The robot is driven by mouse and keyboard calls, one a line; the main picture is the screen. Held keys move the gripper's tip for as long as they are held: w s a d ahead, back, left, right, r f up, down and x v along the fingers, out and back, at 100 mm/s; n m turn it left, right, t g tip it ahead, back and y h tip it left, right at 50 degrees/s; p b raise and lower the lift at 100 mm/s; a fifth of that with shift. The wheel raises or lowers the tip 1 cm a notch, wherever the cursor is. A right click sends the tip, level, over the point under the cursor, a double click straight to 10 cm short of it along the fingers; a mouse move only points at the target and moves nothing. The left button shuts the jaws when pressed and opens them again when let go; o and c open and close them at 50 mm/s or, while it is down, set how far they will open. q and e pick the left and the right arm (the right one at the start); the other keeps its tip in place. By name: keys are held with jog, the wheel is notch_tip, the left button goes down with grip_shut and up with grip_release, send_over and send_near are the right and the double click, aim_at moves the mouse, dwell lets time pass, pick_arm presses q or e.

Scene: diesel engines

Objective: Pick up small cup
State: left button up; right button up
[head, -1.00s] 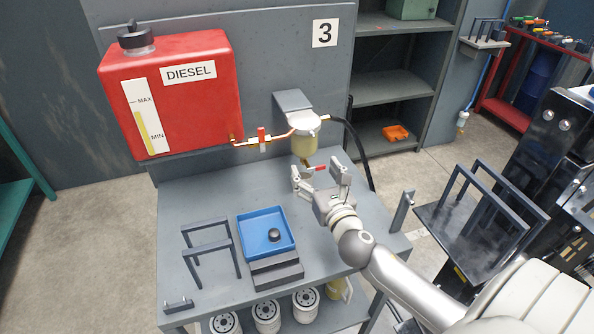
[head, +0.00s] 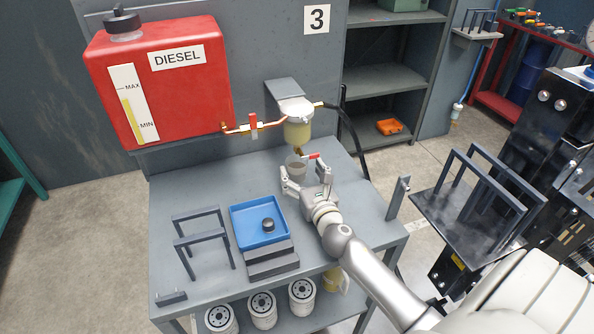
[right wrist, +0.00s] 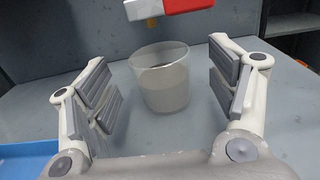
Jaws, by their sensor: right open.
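The small cup (head: 296,168) is clear and stands upright on the grey workbench (head: 195,190), below the filter bowl and its red-handled drain valve (head: 312,156). In the right wrist view the cup (right wrist: 162,80) sits between and just beyond the fingers, with a greyish look inside. My right gripper (head: 304,180) is open and empty, low over the bench, its fingers (right wrist: 160,95) on either side of the line to the cup. I see no contact with it. My left gripper is not in view.
A blue tray (head: 236,234) with a black round piece (head: 268,225) lies left of my right arm. Grey stands (head: 205,240) are further left. The fuel filter (head: 297,130) overhangs the cup. A red diesel tank (head: 160,95) is on the wall panel.

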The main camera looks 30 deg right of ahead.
jog(key=shift+x, duration=1.45)
jog(key=c, duration=1.1)
jog(key=shift+c, duration=0.6)
jog(key=shift+r, duration=0.1)
